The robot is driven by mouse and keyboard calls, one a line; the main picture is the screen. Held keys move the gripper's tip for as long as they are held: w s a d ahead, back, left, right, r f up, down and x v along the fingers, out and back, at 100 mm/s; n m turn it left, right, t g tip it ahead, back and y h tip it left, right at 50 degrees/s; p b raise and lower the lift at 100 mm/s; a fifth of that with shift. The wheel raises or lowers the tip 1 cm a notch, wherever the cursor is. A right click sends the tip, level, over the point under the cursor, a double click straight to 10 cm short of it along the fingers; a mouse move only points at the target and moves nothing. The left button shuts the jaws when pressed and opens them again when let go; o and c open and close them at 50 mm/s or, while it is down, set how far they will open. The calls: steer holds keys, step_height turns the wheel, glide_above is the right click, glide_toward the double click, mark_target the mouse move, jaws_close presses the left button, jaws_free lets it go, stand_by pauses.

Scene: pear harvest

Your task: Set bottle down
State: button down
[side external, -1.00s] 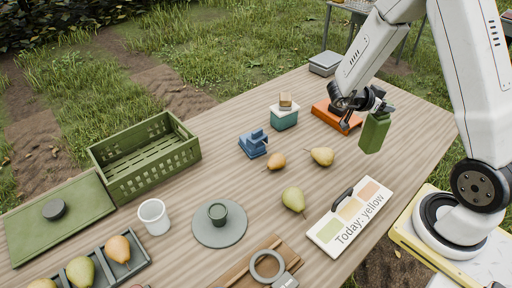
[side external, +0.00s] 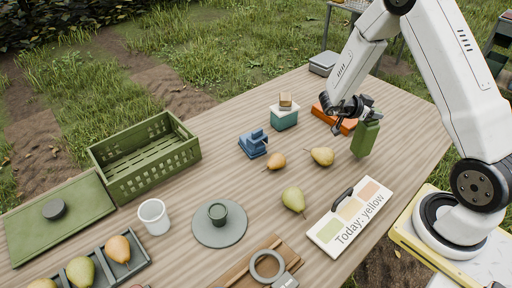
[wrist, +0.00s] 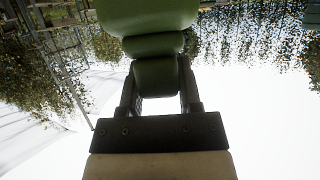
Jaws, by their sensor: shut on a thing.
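A green bottle (side external: 365,139) is held upright by my gripper (side external: 368,112) over the right part of the wooden table. My gripper is shut on the bottle's upper end. In the wrist view the bottle (wrist: 150,18) fills the top middle, with its dark green cap part between the two fingers (wrist: 158,88). I cannot tell for sure whether the bottle's base touches the table.
Two pears (side external: 322,156) (side external: 294,199) and a colour card reading "Today: yellow" (side external: 350,217) lie nearby. A green crate (side external: 150,172) stands at the left. The table between the bottle and the card is clear.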

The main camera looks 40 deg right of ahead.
steer(key=shift+f, duration=1.3)
steer(key=shift+c, duration=1.4)
jaws_free()
steer(key=shift+r, duration=0.15)
steer(key=shift+w+a+r, duration=0.1)
steer(key=shift+a, duration=0.1)
steer(key=v, duration=1.1)
steer(key=shift+a+r, duration=0.25)
steer(key=shift+w, duration=0.1)
